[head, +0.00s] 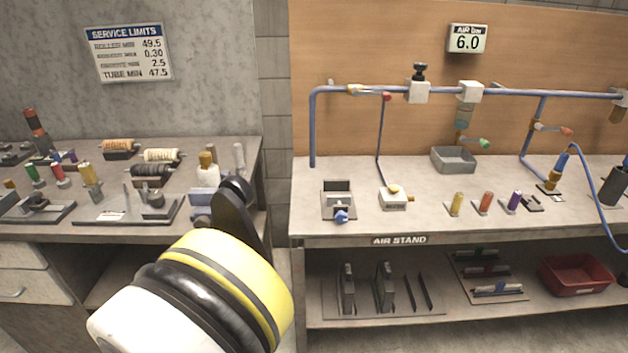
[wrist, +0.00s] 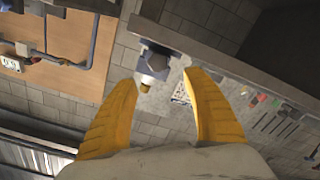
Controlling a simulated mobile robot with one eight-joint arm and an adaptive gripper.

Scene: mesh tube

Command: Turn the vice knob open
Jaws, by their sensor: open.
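In the head view, a small grey vice (head: 338,196) stands at the front left of the air stand bench. Its blue knob (head: 341,215) faces the front edge, and nothing touches it. My gripper (wrist: 162,79) shows in the wrist view with its two yellow fingers spread and nothing held between them. In the head view my arm reaches up from the bottom, left of the air stand, and the yellow fingers cannot be made out there. The vice and its knob cannot be made out for sure in the wrist view.
A white bottle with a gold cap (head: 207,166) and a blue-grey block (head: 203,199) stand at the left bench's right end, close to my arm. A white box (head: 394,201) sits right of the vice. A blue pipe (head: 312,130) drops behind it. A gap separates the benches.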

